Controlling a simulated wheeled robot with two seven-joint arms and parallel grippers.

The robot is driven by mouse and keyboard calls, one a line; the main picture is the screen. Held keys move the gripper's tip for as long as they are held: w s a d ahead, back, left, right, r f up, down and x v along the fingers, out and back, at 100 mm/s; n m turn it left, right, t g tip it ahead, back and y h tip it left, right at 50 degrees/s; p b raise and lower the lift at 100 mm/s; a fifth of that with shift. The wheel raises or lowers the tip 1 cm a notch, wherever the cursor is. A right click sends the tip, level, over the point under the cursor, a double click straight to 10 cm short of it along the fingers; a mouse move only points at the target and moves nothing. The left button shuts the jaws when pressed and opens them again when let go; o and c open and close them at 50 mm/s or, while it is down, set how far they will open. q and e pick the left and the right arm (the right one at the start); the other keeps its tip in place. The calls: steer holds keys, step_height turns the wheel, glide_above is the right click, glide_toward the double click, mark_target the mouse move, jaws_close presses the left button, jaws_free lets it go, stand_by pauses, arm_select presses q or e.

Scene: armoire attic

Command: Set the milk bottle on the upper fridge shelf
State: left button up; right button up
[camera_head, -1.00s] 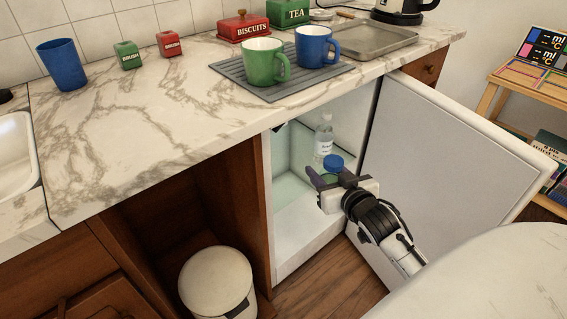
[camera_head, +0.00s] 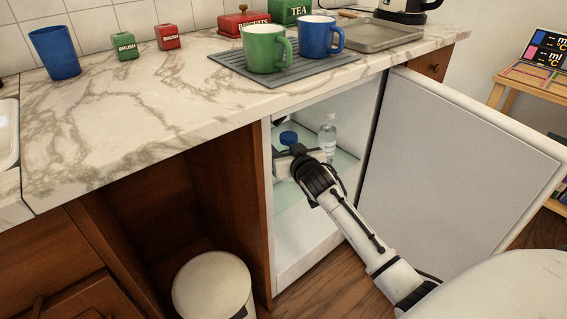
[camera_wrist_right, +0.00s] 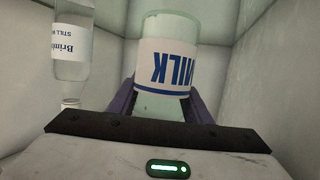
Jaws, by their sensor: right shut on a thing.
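The milk bottle shows in the right wrist view (camera_wrist_right: 165,65) with its "MILK" label inverted in the picture. Its blue cap (camera_head: 288,138) rises above my right gripper in the head view, where the arm hides most of the bottle. My right gripper (camera_wrist_right: 162,106) is shut on the milk bottle, one finger on each side, inside the open white fridge (camera_head: 300,262). A greenish glass shelf (camera_head: 346,166) shows behind the wrist. Whether the bottle touches it is hidden. My left gripper is not in view.
A clear labelled bottle (camera_head: 328,138) stands in the fridge to the right of the milk bottle; it also shows in the wrist view (camera_wrist_right: 72,50). The fridge door (camera_head: 450,170) is open to the right. The countertop (camera_head: 150,110) lies above left.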

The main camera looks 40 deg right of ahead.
step_height(320, 180, down, 4)
steer(key=shift+w+f+b, duration=0.15)
steer(key=shift+b, duration=1.05)
steer(key=o, duration=1.2)
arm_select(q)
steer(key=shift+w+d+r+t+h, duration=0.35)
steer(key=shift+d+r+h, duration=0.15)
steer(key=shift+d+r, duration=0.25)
arm_select(e)
steer(key=shift+o, duration=0.2)
steer(key=shift+s+a+r+p, duration=0.25)
steer(key=shift+s+p, duration=0.2)
arm_select(q)
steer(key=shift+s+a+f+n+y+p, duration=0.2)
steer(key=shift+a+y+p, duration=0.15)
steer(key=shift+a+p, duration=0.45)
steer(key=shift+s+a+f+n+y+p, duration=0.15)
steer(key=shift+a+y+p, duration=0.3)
steer(key=shift+p, duration=0.65)
arm_select(e)
steer(key=v, duration=1.1)
steer(key=shift+d, duration=0.1)
